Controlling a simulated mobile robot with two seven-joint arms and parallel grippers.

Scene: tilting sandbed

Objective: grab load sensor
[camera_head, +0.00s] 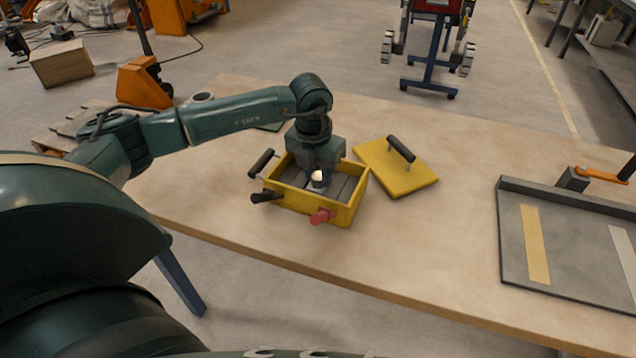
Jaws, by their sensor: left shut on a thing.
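A yellow open-topped box (338,212) with black side handles and a red knob on its front stands on the wooden table. My left gripper (318,178) reaches down from above into the box and is shut on a small round thing with a pale top (318,175), which I take to be the load sensor. The fingers and the box walls hide much of it, and I cannot tell whether it touches the box floor. My right gripper is not in view.
A yellow lid (405,180) with a black handle lies right of the box. A grey tray (512,245) with pale strips and an orange-handled clamp (600,174) stand at the table's right. The table (420,270) between is clear.

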